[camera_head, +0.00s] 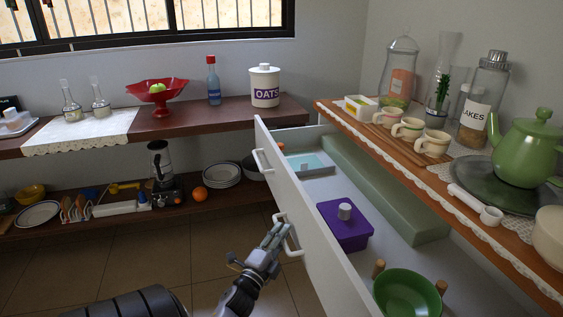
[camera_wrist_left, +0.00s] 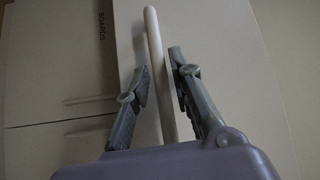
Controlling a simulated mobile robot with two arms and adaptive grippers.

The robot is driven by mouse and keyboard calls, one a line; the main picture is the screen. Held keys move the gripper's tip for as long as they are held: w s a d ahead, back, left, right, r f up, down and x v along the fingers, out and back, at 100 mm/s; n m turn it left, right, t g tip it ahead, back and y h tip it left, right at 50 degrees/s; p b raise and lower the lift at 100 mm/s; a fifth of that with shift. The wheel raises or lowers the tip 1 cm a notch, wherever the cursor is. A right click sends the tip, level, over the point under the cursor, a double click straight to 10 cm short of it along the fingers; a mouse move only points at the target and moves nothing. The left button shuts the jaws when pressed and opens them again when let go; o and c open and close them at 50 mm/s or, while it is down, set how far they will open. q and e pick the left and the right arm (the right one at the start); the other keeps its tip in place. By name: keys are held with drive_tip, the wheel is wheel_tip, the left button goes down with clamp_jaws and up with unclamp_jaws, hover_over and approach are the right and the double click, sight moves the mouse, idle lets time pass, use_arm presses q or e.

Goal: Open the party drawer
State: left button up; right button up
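A grey-white drawer (camera_head: 300,203) stands pulled out from under the wooden counter on the right. Inside lie a purple box with a grey knob and a green bowl. No party label is readable in either view. My left gripper (camera_head: 276,233) is at the nearer handle (camera_head: 291,240) on the drawer's front. In the left wrist view the pale handle bar (camera_wrist_left: 153,40) passes between my two fingers (camera_wrist_left: 160,75), close to both. I cannot tell whether they press on it. My right gripper is not in view.
A second handle (camera_head: 261,160) is farther along the front. The counter (camera_head: 445,205) above holds cups, jars and a green teapot (camera_head: 526,148). A shelf unit (camera_head: 190,122) stands along the back wall. The tiled floor left of the drawer is clear.

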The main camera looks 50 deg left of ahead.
use_arm(q)
drive_tip(key=shift+o, duration=0.7)
drive_tip(key=shift+r, duration=0.1)
drive_tip(key=v, duration=1.2)
